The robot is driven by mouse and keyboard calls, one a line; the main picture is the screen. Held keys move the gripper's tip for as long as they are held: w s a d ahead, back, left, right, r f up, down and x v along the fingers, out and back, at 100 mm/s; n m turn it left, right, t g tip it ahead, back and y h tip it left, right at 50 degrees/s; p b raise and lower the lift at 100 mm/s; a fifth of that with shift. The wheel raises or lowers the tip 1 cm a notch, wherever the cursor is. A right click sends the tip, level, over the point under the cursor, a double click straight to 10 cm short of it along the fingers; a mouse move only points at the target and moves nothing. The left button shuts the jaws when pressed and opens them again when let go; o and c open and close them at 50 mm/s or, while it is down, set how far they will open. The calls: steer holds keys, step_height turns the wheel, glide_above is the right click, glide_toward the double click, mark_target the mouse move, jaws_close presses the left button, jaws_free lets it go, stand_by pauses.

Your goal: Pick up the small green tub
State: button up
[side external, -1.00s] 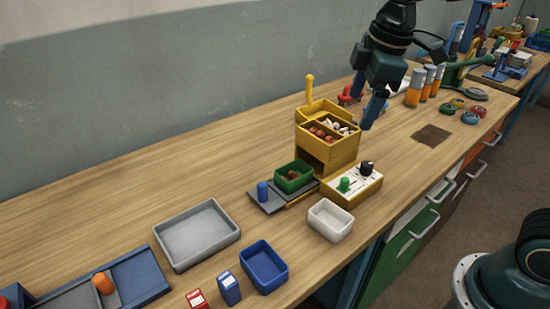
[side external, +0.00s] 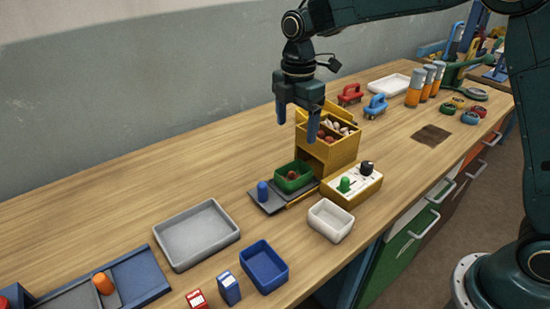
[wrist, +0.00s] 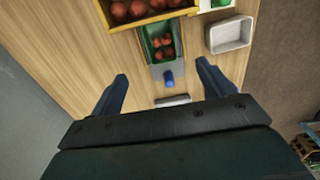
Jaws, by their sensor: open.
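The small green tub (side external: 305,182) sits on a dark sliding plate in front of the yellow box, with reddish-brown round items in it. It also shows in the wrist view (wrist: 149,52), beyond my fingertips. My gripper (side external: 298,131) is open and empty, high above the bench near the yellow box, fingers pointing down. In the wrist view its two fingers (wrist: 161,77) stand wide apart, with a blue peg between them in the picture.
The blue peg (side external: 263,191) stands on the dark plate beside the tub. The yellow box (side external: 341,153) rises behind it. A control box (side external: 362,190) and a white tray (side external: 325,231) are to the right. A grey tray (side external: 178,262) lies left, with bare bench behind it.

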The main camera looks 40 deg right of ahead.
glide_toward(294, 170)
steer(key=shift+s+a+f, duration=1.05)
steer(key=shift+s+a, duration=0.2)
steer(key=shift+s, duration=0.05)
steer(key=shift+f, duration=0.1)
steer(key=shift+f, duration=2.5)
steer(key=shift+c, duration=0.4)
steer(key=c, duration=1.1)
steer(key=shift+r, duration=0.15)
step_height(294, 170, up, 20)
